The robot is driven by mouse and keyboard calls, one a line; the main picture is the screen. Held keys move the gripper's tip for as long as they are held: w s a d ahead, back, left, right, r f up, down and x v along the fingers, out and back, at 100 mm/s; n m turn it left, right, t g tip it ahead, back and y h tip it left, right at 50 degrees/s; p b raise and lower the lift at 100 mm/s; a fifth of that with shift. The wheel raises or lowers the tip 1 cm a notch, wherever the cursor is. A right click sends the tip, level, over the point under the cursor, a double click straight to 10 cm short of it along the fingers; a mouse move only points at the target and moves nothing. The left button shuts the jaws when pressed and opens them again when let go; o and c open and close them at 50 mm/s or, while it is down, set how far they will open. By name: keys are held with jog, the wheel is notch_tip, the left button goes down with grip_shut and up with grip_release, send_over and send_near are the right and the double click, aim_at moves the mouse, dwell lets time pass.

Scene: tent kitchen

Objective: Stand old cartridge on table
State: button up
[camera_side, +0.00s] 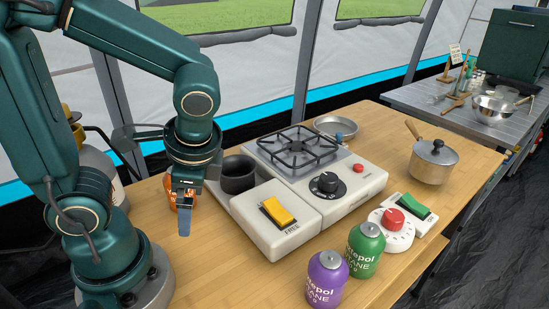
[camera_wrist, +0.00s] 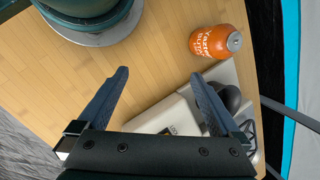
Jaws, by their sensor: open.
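An orange cartridge (camera_wrist: 208,42) with a grey valve stands on the wooden table (camera_wrist: 100,48), in the upper right of the wrist view. In the side view only a strip of its orange side (camera_side: 172,194) shows, and my gripper hides the rest. My gripper (camera_side: 184,232) points down over the table, left of the stove. In the wrist view my gripper (camera_wrist: 160,75) is open, with only bare table between its fingertips. A purple cartridge (camera_side: 326,281) and a green cartridge (camera_side: 366,252) stand upright near the front edge. The frames do not show which is the old one.
The stove (camera_side: 345,196) has a dark round holder (camera_side: 238,175) and a yellow switch (camera_side: 278,211) on its left. A dial with a red button (camera_side: 393,218), a green switch (camera_side: 413,207) and a pot (camera_side: 434,162) stand to the right.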

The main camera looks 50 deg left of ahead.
jog(key=w+d+r+n+t+h, duration=0.2)
jog(key=d+r+n+t+h, duration=0.2)
jog(key=d+r+n+t, duration=0.1)
jog(key=shift+w+r+n+t, duration=0.15)
jog(key=shift+r+n+t, duration=0.15)
jog(key=shift+n+t, duration=0.35)
